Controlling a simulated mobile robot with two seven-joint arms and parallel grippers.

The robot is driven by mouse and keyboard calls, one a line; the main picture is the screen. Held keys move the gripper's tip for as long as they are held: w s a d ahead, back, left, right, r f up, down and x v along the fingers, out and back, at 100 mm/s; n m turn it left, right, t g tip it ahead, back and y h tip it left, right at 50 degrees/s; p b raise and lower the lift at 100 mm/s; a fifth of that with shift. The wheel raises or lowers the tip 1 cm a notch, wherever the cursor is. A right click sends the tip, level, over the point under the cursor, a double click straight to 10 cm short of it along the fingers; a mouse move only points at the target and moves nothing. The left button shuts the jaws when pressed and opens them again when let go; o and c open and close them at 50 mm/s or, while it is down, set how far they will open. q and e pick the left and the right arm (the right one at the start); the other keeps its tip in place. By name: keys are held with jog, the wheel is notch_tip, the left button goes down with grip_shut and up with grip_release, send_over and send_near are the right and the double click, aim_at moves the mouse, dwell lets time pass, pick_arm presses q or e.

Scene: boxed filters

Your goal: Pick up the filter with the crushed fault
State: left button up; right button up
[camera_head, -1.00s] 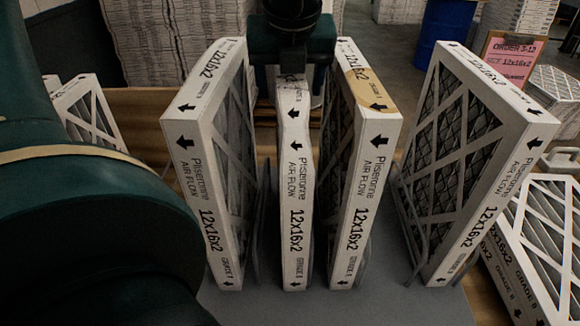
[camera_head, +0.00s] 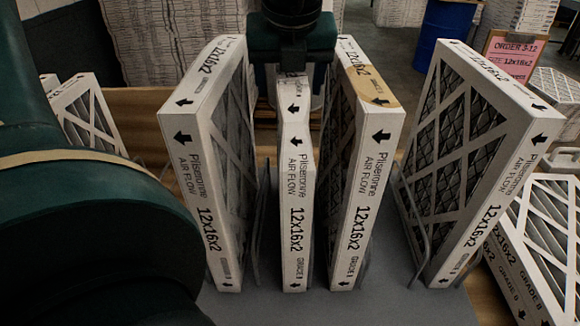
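Upright white cardboard-framed filters stand in a row on a grey surface. The narrow second filter from the left (camera_head: 295,215) has a dented, pinched-in frame near its top, so it looks crushed. My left gripper (camera_head: 291,72) is directly above this filter's top edge, its dark green body over the far part. Its fingertips are hidden, so I cannot tell whether they touch or grip. The left filter (camera_head: 203,190) looks straight-edged. The third filter (camera_head: 367,190) has a tan stain on its top. The right filter (camera_head: 485,195) leans outward. My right gripper is out of view.
Thin metal rack wires (camera_head: 259,225) stand between the filters. The crushed filter has narrow gaps on both sides. Another filter (camera_head: 540,235) lies tilted at right. A pink order sign (camera_head: 510,58) and a blue barrel (camera_head: 445,30) are behind. My large green arm link fills the left foreground.

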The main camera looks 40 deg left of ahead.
pick_arm(q)
jog(key=shift+c, duration=0.5)
grip_shut()
jog(key=shift+r, duration=0.1)
